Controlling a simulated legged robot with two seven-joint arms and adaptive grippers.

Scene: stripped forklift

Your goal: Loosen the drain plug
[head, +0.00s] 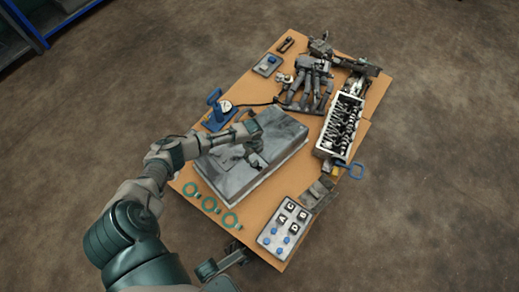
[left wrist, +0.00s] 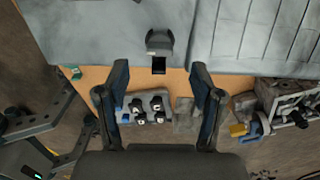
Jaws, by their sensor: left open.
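A large grey metal casing (head: 232,172) lies on the orange-brown table in the head view. In the left wrist view the casing (left wrist: 100,38) fills the top. A dark rounded piece with a black square end (left wrist: 159,42) sits at its edge; it may be the drain plug, but I cannot tell for sure. My left gripper (head: 257,159) is over the casing. In the left wrist view my left gripper (left wrist: 160,78) has its fingers wide apart, with nothing between them and the dark piece just beyond the tips. A dark part at the table's front edge may be my right gripper (head: 212,268).

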